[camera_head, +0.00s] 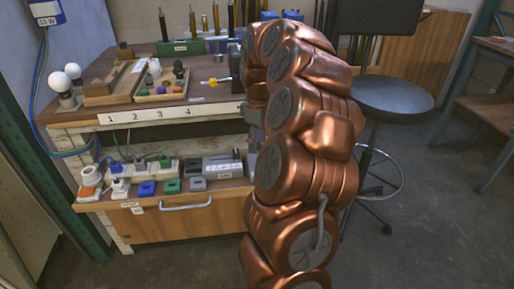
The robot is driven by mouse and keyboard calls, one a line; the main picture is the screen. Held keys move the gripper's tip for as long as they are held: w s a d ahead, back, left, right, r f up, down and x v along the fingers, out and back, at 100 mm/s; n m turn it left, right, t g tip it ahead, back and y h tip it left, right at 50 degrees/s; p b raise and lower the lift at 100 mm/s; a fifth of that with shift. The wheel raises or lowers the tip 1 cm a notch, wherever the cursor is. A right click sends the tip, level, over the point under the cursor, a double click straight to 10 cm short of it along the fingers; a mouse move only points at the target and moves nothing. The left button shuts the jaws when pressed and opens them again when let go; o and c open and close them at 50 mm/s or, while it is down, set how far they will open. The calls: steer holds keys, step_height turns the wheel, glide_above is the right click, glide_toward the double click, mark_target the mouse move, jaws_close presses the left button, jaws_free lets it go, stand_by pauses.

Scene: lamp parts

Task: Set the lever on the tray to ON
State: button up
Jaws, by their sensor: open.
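No lever with an ON mark can be made out for sure in the head view; the parts are too small. A shallow wooden tray (146,97) on the bench top holds several small coloured knobs or caps. On the lower shelf stands a grey-white block with a label (222,168), near my gripper; whether it bears a lever I cannot tell. My gripper (252,165) hangs at the right end of the lower shelf, left of my copper arm. It is open, mostly small and partly hidden by the arm, and I see nothing held in it.
The bench (75,130) has numbered places on its front edge. Two bulbs (74,71) stand at its left. The lower shelf holds several sockets and coloured blocks (147,188) above a drawer (180,222). A round stool (393,96) stands right of my arm.

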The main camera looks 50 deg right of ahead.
steer(key=shift+f, duration=0.9)
jaws_close()
